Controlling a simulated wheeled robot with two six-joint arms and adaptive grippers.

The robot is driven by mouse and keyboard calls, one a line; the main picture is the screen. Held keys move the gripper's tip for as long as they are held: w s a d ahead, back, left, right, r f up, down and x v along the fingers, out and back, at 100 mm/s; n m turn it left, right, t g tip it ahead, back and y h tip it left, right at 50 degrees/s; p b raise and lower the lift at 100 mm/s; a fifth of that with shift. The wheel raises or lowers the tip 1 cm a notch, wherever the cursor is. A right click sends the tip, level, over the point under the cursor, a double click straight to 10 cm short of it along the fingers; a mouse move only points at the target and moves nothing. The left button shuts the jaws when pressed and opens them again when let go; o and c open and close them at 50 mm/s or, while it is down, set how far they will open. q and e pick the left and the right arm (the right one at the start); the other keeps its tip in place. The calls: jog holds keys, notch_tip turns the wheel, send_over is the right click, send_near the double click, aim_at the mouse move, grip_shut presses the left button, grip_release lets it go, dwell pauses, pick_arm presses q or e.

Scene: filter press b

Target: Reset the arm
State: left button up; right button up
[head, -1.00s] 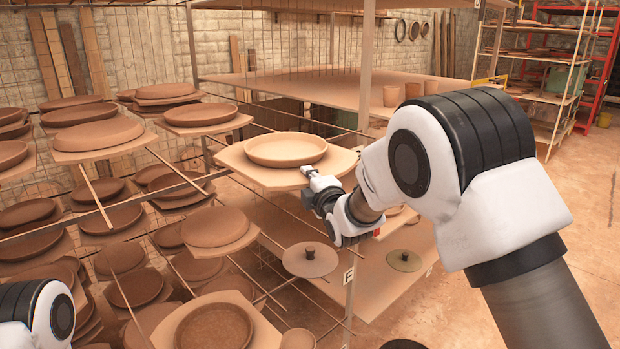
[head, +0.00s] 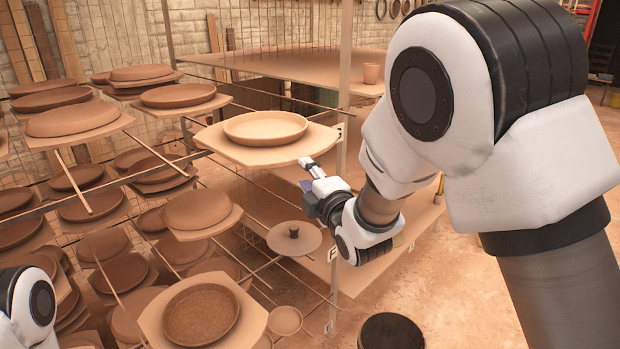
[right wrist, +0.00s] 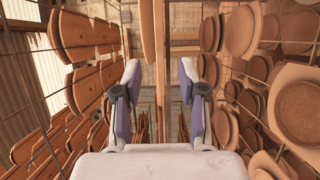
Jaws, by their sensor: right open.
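My right arm comes in from the right in the head view and its gripper (head: 307,175) is beside the rack, just below and right of a board (head: 270,155) that bears a shallow clay dish (head: 265,127). The gripper looks apart from the board, though the gap is hard to judge. In the right wrist view the two fingers (right wrist: 160,85) stand wide apart with nothing between them. Of my left arm only a white and black joint shows at the lower left of the head view; its gripper is out of sight.
Racks with several clay plates on boards (head: 205,223) fill the left. A thin post (head: 340,200) stands close to my right gripper. A round lid with a knob (head: 294,237) lies below it. A shelf (head: 290,70) is behind. Open floor (head: 460,300) lies at right.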

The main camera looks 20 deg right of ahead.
jog(key=shift+s, duration=0.5)
jog(key=shift+f, duration=0.1)
